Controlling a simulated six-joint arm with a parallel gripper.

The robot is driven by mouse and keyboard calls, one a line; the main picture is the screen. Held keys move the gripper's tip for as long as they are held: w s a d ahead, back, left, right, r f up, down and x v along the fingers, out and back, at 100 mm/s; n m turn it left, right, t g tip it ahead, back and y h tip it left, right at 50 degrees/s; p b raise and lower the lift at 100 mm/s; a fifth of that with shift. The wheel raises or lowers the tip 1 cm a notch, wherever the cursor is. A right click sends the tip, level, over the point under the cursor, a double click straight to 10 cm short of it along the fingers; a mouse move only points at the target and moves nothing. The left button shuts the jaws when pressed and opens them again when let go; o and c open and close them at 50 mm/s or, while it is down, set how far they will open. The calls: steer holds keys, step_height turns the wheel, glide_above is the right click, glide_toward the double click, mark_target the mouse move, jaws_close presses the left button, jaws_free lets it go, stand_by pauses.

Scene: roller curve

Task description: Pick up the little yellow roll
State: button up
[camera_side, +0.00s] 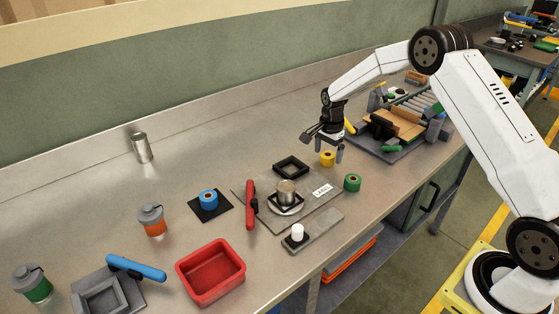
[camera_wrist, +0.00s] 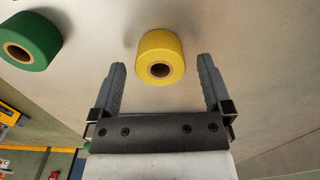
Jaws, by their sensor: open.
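In the wrist view my gripper (camera_wrist: 161,65) is open and empty, with clear space between each finger and the roll.
A green roll (camera_side: 352,182) stands close by; it also shows in the wrist view (camera_wrist: 28,42). A black square frame (camera_side: 291,167) and a plate with a metal cylinder (camera_side: 286,192) lie to the left. A roller conveyor fixture (camera_side: 400,125) stands to the right. Bare bench lies behind the roll.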

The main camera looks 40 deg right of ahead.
steer(key=shift+f, duration=0.8)
steer(key=c, duration=1.3)
